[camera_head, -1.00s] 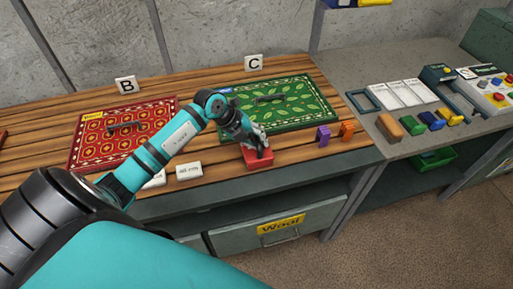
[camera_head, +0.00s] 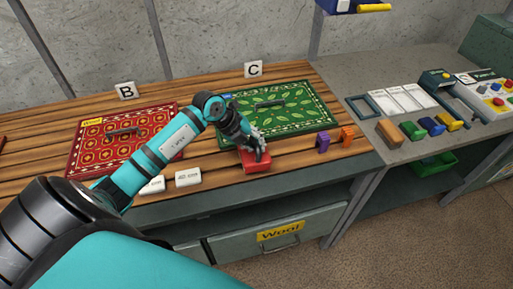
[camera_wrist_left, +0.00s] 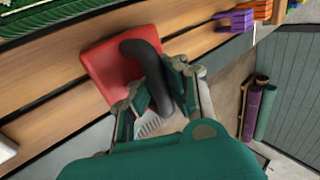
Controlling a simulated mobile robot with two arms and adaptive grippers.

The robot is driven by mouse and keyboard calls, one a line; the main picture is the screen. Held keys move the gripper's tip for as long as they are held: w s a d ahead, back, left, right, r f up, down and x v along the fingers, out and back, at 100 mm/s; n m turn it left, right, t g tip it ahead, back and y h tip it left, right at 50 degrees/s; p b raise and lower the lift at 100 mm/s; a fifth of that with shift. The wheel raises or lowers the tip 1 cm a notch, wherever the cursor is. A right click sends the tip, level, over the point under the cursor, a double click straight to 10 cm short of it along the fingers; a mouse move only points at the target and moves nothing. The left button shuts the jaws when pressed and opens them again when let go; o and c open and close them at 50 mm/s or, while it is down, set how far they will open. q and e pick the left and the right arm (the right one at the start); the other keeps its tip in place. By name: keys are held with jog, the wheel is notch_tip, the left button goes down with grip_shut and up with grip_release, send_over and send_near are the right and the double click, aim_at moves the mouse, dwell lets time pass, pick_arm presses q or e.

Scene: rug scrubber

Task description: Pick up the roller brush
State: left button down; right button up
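A red block-like tool (camera_head: 257,163) with a thick black curved handle lies at the front edge of the wooden bench. It also shows in the left wrist view, with its red body (camera_wrist_left: 106,68) and black handle (camera_wrist_left: 147,60). I cannot tell for sure that it is the roller brush. My left gripper (camera_head: 258,149) is down at this tool. In the left wrist view its fingers (camera_wrist_left: 158,90) lie on both sides of the handle, close to it. Whether they press on it is not clear. My right gripper is out of view.
A purple piece (camera_head: 322,143) and an orange piece (camera_head: 347,136) stand to the right of the tool. White labels (camera_head: 188,178) lie to its left. The red rug (camera_head: 88,155) and green rug (camera_head: 314,113) lie behind. A drawer (camera_head: 310,231) is below the bench.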

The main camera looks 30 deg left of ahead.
pick_arm(q)
notch_tip(320, 180, up, 2)
jog(key=shift+b, duration=0.4)
jog(key=s+a+r+b, duration=0.2)
jog(key=s+b, duration=0.2)
jog(key=s, duration=1.2)
jog(key=shift+w+d, duration=0.1)
